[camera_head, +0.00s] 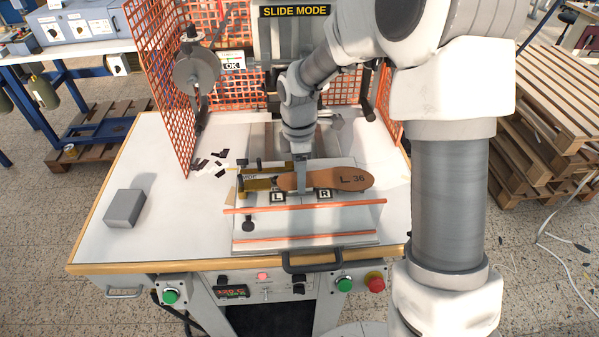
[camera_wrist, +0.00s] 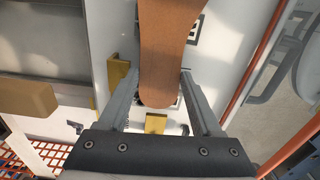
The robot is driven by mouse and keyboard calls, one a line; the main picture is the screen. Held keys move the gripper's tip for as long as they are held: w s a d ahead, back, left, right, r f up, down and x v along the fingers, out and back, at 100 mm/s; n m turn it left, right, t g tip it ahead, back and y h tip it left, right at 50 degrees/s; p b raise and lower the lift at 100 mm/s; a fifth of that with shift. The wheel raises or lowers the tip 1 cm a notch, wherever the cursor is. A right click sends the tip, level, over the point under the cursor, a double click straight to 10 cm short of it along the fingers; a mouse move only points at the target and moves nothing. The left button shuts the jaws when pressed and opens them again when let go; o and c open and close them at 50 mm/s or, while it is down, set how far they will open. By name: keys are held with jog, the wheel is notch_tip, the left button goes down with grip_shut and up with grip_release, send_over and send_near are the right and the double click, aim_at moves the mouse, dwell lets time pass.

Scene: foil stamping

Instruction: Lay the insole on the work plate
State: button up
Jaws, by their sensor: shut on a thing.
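The plate bears "L" and "R" labels, partly covered by the insole. Brass stops (camera_wrist: 118,75) show beside it. I cannot tell whether the insole touches the plate.
Orange rails (camera_head: 310,207) run along the front of the fixture. A grey block (camera_head: 124,208) lies on the table's left, with free room around it. Dark foil scraps (camera_head: 212,163) lie left of the fixture. An orange mesh guard (camera_head: 160,80) stands at the back left.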

jog(key=o, duration=1.5)
jog(key=shift+o, duration=0.2)
notch_tip(320, 180, up, 17)
jog(key=s+d+r+m+t, duration=0.1)
jog(key=s+d+r+m, duration=0.2)
jog(key=s+m, duration=0.15)
jog(key=s+d+r+m+t, duration=0.2)
jog(key=s+m, duration=0.2)
jog(key=s, duration=0.2)
jog(key=s+d+f+m+t, duration=0.1)
jog(key=s+d+m, duration=0.1)
jog(key=s+m, duration=0.3)
jog(key=s+d+f+m+t, duration=0.1)
jog(key=s+d+m, duration=0.1)
jog(key=s+m, duration=0.3)
jog(key=shift+s+d+f+t, duration=0.3)
jog(key=shift+s, duration=0.7)
